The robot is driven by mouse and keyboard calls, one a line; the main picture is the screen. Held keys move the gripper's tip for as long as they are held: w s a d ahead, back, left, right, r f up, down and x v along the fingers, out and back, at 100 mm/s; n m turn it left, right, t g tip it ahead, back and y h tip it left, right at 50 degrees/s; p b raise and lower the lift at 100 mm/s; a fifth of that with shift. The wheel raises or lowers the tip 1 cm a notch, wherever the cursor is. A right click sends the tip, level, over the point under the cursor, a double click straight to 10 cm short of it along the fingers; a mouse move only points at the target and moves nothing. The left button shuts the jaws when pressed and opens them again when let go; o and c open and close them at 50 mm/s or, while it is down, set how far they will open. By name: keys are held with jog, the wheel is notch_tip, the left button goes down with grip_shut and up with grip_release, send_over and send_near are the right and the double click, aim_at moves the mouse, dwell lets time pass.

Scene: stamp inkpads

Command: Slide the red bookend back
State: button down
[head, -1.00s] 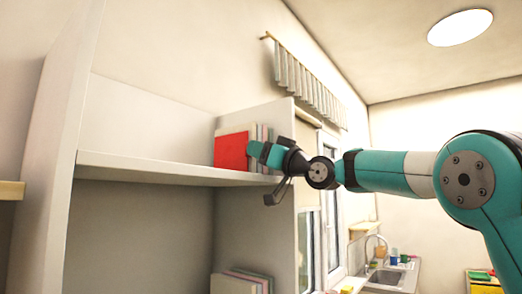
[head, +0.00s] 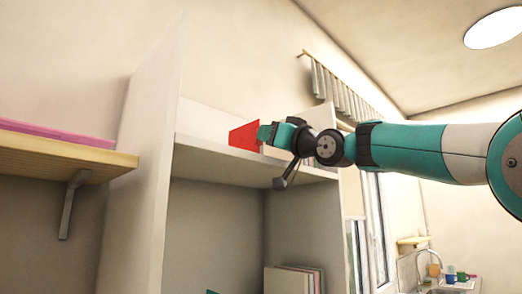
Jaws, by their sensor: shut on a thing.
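The red bookend (head: 243,136) is a flat red plate on the upper white shelf (head: 215,148), left of my gripper. My gripper (head: 266,133) is shut on the bookend at its right edge. The bookend is tilted in the picture, and its lower edge is close to the shelf board. I cannot tell whether it touches the board. My gripper and wrist hide the part of the shelf behind them.
Several books (head: 294,280) stand in the lower compartment. A tall white side panel (head: 150,150) bounds the shelf on the left. A wooden wall shelf (head: 60,150) with a pink item (head: 55,133) is farther left. The upper shelf left of the bookend looks clear.

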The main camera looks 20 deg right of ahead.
jog(key=c, duration=0.8)
grip_release()
jog(key=shift+b+v, duration=4.15)
jog(key=shift+v, duration=4.6)
jog(key=shift+r, duration=0.15)
